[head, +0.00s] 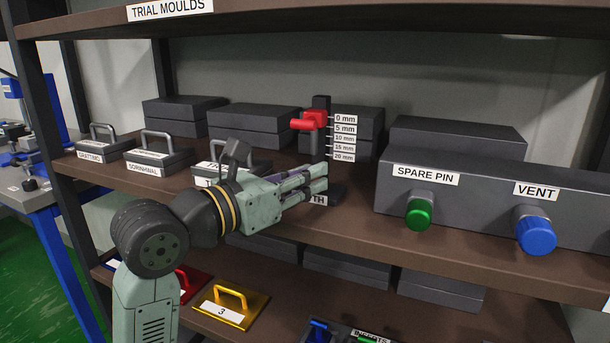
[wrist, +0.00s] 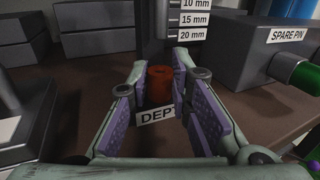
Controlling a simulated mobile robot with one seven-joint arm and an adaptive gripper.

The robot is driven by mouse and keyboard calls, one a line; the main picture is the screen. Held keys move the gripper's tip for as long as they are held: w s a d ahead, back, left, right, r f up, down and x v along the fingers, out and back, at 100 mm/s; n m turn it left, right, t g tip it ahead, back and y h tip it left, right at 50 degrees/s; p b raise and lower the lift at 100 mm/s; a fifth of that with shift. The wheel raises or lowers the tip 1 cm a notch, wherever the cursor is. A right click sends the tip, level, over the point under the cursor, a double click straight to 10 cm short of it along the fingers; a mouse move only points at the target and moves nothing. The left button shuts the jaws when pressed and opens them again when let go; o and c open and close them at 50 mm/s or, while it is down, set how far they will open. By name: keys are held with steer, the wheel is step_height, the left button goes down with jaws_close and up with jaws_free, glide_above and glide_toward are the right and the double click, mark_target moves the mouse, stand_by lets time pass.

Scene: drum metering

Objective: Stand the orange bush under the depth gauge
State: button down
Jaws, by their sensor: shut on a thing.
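The orange bush (wrist: 160,86) is upright between my fingertips in the wrist view, over the base with the partly covered DEPTH label. I cannot tell whether its foot touches the base. My gripper (wrist: 158,68) is shut on it; in the head view my gripper (head: 326,178) reaches right to the gauge and its fingers hide the bush. The depth gauge (head: 320,143) is a dark post with a red arm (head: 311,121) high up near the 0 mm mark, beside a scale (head: 344,138) reading 0 to 20 mm. Its dark base (head: 343,192) shows past my fingertips.
A dark box with SPARE PIN, a green knob (head: 419,213) and a blue VENT knob (head: 537,234) stands to the right. Handled moulds (head: 157,160) stand to the left, and dark blocks (head: 252,122) stand behind. The upper shelf (head: 300,20) hangs overhead.

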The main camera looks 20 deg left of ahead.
steer(key=shift+f, duration=0.1)
steer(key=c, duration=1.5)
jaws_free()
steer(key=shift+o, duration=0.2)
